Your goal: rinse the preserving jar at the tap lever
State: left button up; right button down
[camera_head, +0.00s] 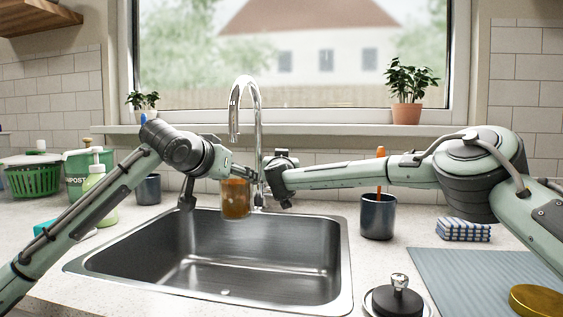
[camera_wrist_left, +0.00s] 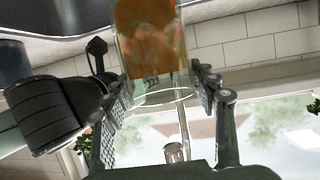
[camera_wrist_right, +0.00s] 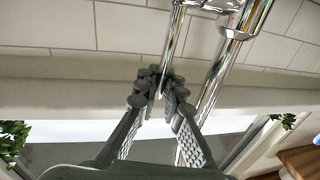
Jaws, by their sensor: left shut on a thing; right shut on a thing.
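The preserving jar (camera_head: 236,200) is clear glass with orange-brown contents and hangs upright over the back of the sink, below the tap spout (camera_head: 234,128). My left gripper (camera_head: 238,176) is shut on the jar near its top; the jar also shows between its fingers in the left wrist view (camera_wrist_left: 150,40). My right gripper (camera_head: 265,184) is at the tap's base. In the right wrist view its fingers (camera_wrist_right: 163,88) are closed around the thin chrome tap lever (camera_wrist_right: 173,45). I cannot make out a water stream.
The steel sink basin (camera_head: 215,265) is empty. A soap bottle (camera_head: 94,190) and green basket (camera_head: 33,178) stand left.

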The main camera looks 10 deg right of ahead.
jog(key=shift+s+a, duration=0.2)
jog(key=shift+a, duration=0.1)
jog(key=shift+s+t, duration=0.25)
jog(key=shift+t, duration=0.25)
jog(key=shift+d, duration=0.1)
jog(key=c, duration=1.6)
grip_release()
jog(key=s, duration=0.4)
jog(key=s+a+f, duration=0.1)
jog(key=s, duration=0.6)
jog(key=shift+s+a+f, duration=0.15)
jog(key=shift+s+f, duration=0.15)
jog(key=shift+s, duration=0.1)
